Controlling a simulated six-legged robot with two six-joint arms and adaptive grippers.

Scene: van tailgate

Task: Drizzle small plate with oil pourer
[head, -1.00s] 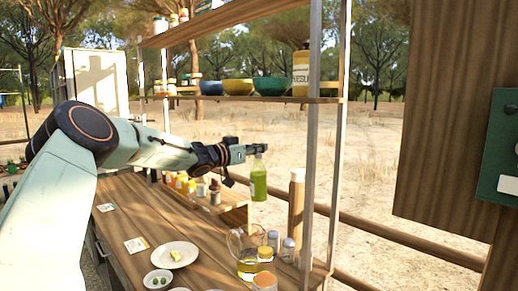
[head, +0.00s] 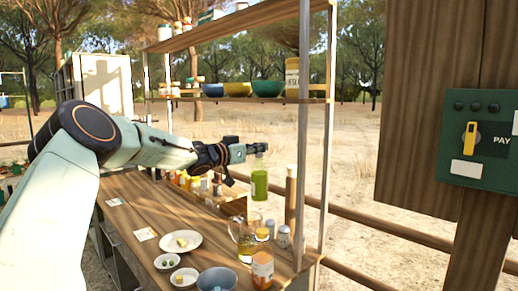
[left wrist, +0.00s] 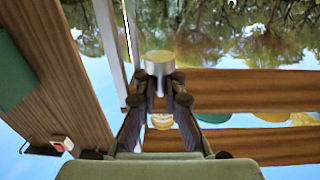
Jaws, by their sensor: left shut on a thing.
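My left gripper (head: 256,149) is shut on the oil pourer (head: 259,180), a green bottle with a metal top. It hangs upright below the jaws, above the far right part of the wooden table. In the left wrist view the metal top (left wrist: 158,62) shows between the fingers. A white plate (head: 193,247) with a yellow piece on it lies on the table, below and left of the bottle. Two smaller white dishes sit nearer: one with green bits (head: 158,264), one with a yellow piece (head: 193,281). I cannot tell which is the small plate. My right gripper is not in view.
A glass jug (head: 240,240), shakers (head: 283,237), an orange-labelled jar (head: 262,272) and a grey-blue bowl (head: 217,285) crowd the near right of the table. A wooden rack (head: 236,204) of bottles stands behind. A shelf post (head: 328,130) rises right of the pourer.

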